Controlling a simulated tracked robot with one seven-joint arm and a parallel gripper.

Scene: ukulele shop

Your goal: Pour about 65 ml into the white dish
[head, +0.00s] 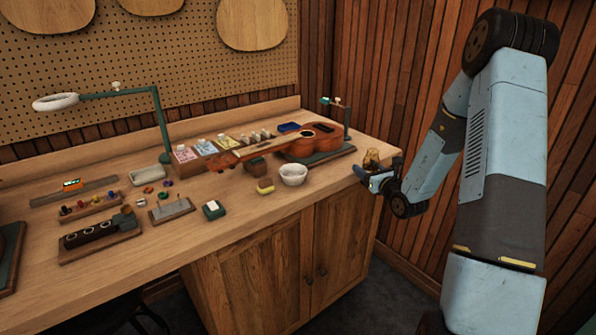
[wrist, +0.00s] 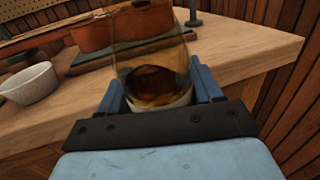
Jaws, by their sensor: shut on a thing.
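The white dish (head: 293,175) is a small round bowl near the front edge of the workbench. It also shows at the left of the wrist view (wrist: 30,84). My gripper (head: 374,179) is shut on a clear glass (wrist: 150,60) with dark amber liquid in its lower part. In the head view the glass (head: 371,160) is small, beyond the bench's right front edge and to the right of the dish. The glass looks about upright and apart from the dish. I cannot see into the bottom of the dish.
A ukulele (head: 290,145) lies on a green-topped stand behind the dish. A yellow-and-brown block (head: 265,186) sits left of the dish. A green lamp (head: 160,125), small boxes (head: 186,155) and tools fill the left. Bare bench top (wrist: 232,50) lies at the right end.

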